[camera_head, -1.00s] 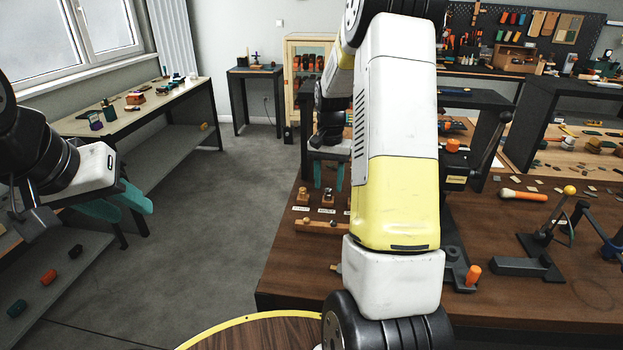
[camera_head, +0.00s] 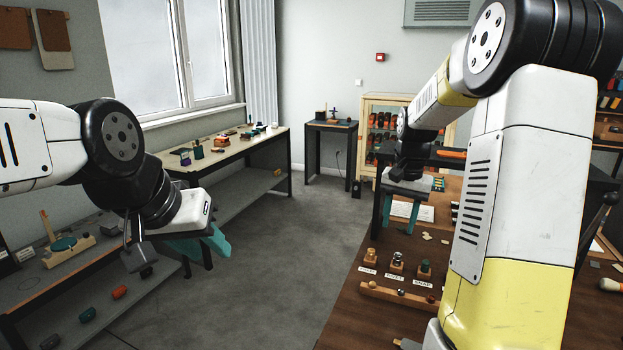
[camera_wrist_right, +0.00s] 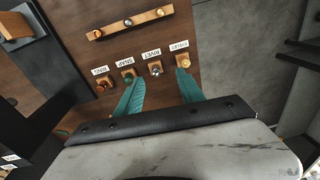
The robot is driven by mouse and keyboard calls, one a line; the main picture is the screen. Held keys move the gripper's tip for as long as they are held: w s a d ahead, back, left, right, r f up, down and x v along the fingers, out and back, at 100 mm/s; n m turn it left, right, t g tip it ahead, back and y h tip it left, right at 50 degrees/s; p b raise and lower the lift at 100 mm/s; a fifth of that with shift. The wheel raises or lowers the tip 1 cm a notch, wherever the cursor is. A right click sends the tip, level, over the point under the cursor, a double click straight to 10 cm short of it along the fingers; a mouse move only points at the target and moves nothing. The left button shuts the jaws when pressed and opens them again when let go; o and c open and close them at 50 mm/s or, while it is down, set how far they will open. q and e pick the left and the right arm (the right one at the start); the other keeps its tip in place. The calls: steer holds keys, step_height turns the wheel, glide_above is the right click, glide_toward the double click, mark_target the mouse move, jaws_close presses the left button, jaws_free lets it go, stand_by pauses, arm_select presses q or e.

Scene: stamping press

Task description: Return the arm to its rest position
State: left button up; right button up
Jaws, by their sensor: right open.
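My right gripper (camera_head: 402,211) is open and empty, its teal fingers apart above the brown wooden table (camera_head: 375,318). In the right wrist view, its fingertips (camera_wrist_right: 157,86) are near a row of small labelled blocks with knobs; I cannot tell the height between them. The blocks include one with a silver knob (camera_wrist_right: 155,69) and one with a green knob (camera_head: 424,268). My left gripper (camera_head: 205,243) hangs at the left, over the floor beside the grey shelf. Its teal fingers overlap in the view, so their gap is unclear. No object shows in them.
A wooden bar with several knobs (camera_head: 400,297) lies nearer on the table. A long workbench (camera_head: 232,152) stands under the window. A glass-fronted cabinet (camera_head: 384,128) and a small dark table (camera_head: 330,128) stand at the back. Open grey floor (camera_head: 285,255) lies between the benches.

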steer(key=s+a+r+n+t+y, duration=0.1)
steer(key=s+a+r+n+t, duration=0.1)
steer(key=s, duration=0.9)
steer(key=s+a+r+n+t+y, duration=0.1)
steer(key=s+a+r+n+t, duration=0.2)
steer(key=s+a+r, duration=0.4)
steer(key=s+a+n, duration=0.1)
steer(key=s+a, duration=0.1)
steer(key=s, duration=0.2)
steer(key=shift+s+a+r, duration=0.15)
steer(key=shift+r, duration=0.05)
